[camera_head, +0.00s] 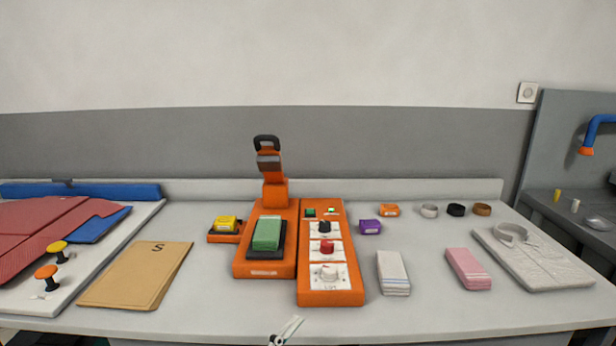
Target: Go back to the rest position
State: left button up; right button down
pick_arm(q)
jog(key=s+a+f+n+g+y, duration=0.2)
jog(key=s+a+f+n, duration=0.3)
jog(key=f, duration=0.4)
jog(key=s+a+f+n+g+y, duration=0.2)
jog(key=s+a+f+n+y, duration=0.3)
jog(key=s+a+f, duration=0.2)
jog(key=s+a+f+n+g+y+p, duration=0.1)
jog(key=s+a+f+n, duration=0.4)
jog(key=f, duration=0.6)
jog(key=s+a+g+y, duration=0.1)
jog(key=a+y, duration=0.1)
jog(key=shift+s+a+f+n, duration=0.3)
jog(key=shift+s+n, duration=0.1)
jog(key=shift+c, duration=0.3)
